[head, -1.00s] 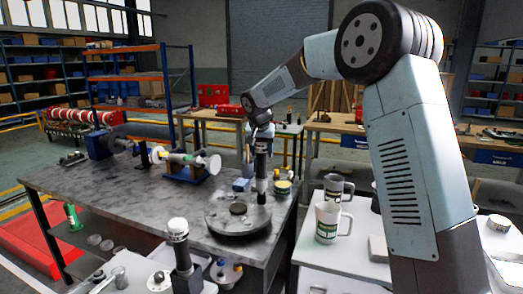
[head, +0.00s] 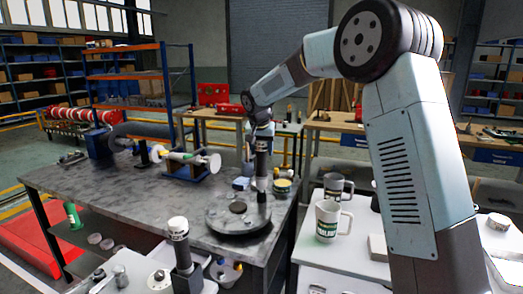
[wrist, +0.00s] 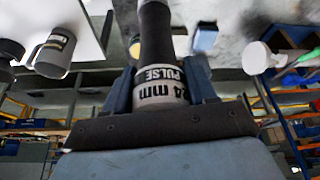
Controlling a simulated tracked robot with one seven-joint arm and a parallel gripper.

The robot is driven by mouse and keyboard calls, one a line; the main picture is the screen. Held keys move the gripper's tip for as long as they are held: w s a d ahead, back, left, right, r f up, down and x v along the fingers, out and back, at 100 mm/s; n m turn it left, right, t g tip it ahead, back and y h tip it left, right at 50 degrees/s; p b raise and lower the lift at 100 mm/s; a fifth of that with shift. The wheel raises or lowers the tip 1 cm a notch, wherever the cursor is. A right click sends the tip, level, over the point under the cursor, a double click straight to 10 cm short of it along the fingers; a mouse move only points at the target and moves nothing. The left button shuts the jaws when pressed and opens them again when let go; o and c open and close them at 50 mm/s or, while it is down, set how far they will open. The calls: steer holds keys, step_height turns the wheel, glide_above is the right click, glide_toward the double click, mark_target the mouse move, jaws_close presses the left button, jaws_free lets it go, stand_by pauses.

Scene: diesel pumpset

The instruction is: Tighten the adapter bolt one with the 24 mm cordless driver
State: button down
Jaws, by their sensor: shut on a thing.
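My gripper (head: 262,137) is shut on the 24 mm cordless driver (head: 262,168), which hangs upright below it. In the wrist view the driver (wrist: 160,85) stands between the two fingers, with "24 mm PULSE" printed on its pale band. The driver's lower end is at the right part of a round grey metal disc (head: 225,222) on the bench. The disc has a dark raised centre (head: 238,207). I cannot make out adapter bolt one; the spot under the driver's tip is hidden. I cannot tell whether the tip touches it.
The grey workbench (head: 100,182) is mostly clear left of the disc. A small blue block (head: 241,184) and a yellow-green tin (head: 282,187) stand close behind the disc. A white mug (head: 327,222) and a dark mug (head: 334,187) stand to the right. Another dark tool (head: 178,228) stands upright in front.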

steer(key=shift+f, duration=0.3)
stand_by(1.3)
